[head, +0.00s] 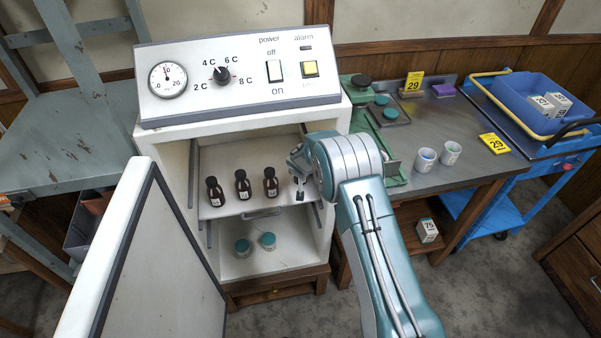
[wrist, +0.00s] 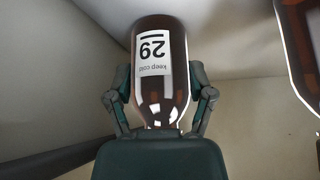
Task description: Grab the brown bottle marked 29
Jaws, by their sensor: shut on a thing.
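The brown bottle marked 29 (wrist: 160,65) fills the middle of the wrist view, its white "keep cold" label upside down in that picture. My gripper (wrist: 160,105) is shut on it, with one finger on each side. In the head view my gripper (head: 299,165) is inside the open white cooler (head: 325,215), at the right of its upper shelf. There the held bottle is mostly hidden by my gripper, and I cannot tell whether it touches the shelf.
Three other brown bottles (head: 243,184) stand on the shelf left of my gripper; one brown bottle (wrist: 300,40) shows close by in the wrist view. Two teal-lidded jars (head: 255,243) sit below. The open cooler door (head: 150,255) is at left. A bench (head: 440,130) stands at right.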

